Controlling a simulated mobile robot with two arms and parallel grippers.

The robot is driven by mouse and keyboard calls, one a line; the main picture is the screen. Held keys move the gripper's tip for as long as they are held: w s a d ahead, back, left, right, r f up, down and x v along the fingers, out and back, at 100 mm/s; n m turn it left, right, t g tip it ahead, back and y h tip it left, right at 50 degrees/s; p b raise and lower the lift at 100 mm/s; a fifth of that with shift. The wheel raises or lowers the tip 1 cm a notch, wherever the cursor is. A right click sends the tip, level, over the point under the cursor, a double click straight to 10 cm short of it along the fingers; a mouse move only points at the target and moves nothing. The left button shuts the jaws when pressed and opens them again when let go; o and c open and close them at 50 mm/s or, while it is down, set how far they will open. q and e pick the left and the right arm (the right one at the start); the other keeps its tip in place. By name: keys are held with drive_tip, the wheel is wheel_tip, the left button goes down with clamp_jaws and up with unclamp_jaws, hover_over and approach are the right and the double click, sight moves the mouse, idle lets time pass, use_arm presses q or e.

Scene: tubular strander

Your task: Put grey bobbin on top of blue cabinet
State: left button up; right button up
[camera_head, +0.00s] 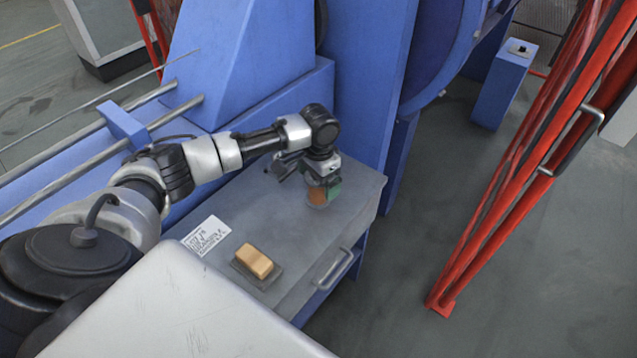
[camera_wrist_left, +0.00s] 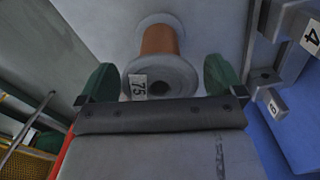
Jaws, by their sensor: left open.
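The grey bobbin (camera_head: 317,197), wound with copper-coloured wire, stands on the grey top of the blue cabinet (camera_head: 280,215), near its far end. In the left wrist view the bobbin (camera_wrist_left: 159,40) shows grey flanges and a label reading 75, with its far flange against the grey surface. My left gripper (camera_head: 325,186) is at the bobbin from above. Its green fingertips, clear in the left wrist view (camera_wrist_left: 161,82), are open on either side of the near flange, with visible gaps. The gripper partly hides the bobbin in the head view. My right gripper is not in view.
A yellowish block on a dark base (camera_head: 254,262) and a white printed sheet (camera_head: 205,236) lie on the near part of the cabinet top. Blue machine housing (camera_head: 365,80) rises behind. A red frame (camera_head: 510,170) stands to the right, with open floor between.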

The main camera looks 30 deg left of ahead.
use_arm(q)
wheel_tip(320, 180, up, 10)
idle(0.3)
idle(0.5)
